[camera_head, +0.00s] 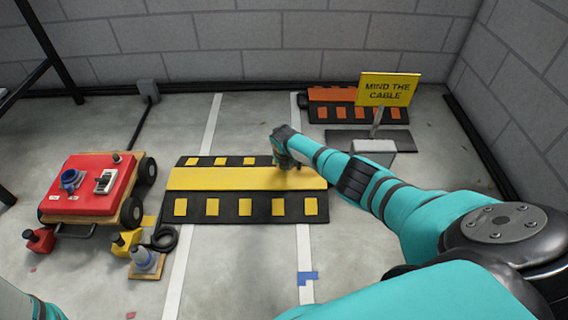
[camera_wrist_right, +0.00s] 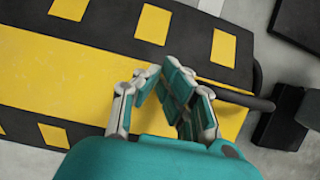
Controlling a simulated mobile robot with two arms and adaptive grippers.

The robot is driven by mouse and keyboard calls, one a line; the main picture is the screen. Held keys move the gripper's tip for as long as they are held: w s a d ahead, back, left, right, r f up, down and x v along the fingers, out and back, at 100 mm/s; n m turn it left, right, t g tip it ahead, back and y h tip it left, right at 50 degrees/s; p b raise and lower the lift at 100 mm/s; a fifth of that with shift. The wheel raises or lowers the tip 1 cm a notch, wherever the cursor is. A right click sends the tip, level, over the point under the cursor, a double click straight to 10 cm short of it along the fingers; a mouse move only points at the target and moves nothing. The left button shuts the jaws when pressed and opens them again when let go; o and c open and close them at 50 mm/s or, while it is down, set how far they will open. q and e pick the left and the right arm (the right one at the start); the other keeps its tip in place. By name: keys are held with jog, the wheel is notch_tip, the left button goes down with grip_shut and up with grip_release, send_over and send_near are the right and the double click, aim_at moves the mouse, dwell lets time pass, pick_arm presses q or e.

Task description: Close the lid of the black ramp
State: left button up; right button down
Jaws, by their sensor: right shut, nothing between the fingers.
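The black ramp (camera_head: 232,208) with yellow blocks lies on the floor in the middle of the head view. Its long yellow lid (camera_head: 225,179) looks flat along the middle, between the two black sloped sides. The lid fills the middle of the right wrist view (camera_wrist_right: 60,75). My right gripper (camera_head: 288,163) is over the lid towards its right end. In the right wrist view its fingers (camera_wrist_right: 172,85) are shut and empty over the lid; I cannot tell whether they touch it. My left gripper is not in view.
An orange-marked ramp (camera_head: 325,113) and a yellow sign (camera_head: 388,89) stand behind right. Floor in front is mostly clear.

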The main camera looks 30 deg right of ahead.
jog(key=shift+r, duration=0.2)
jog(key=v, duration=1.1)
jog(key=shift+s+r, duration=0.15)
jog(key=shift+r, duration=0.2)
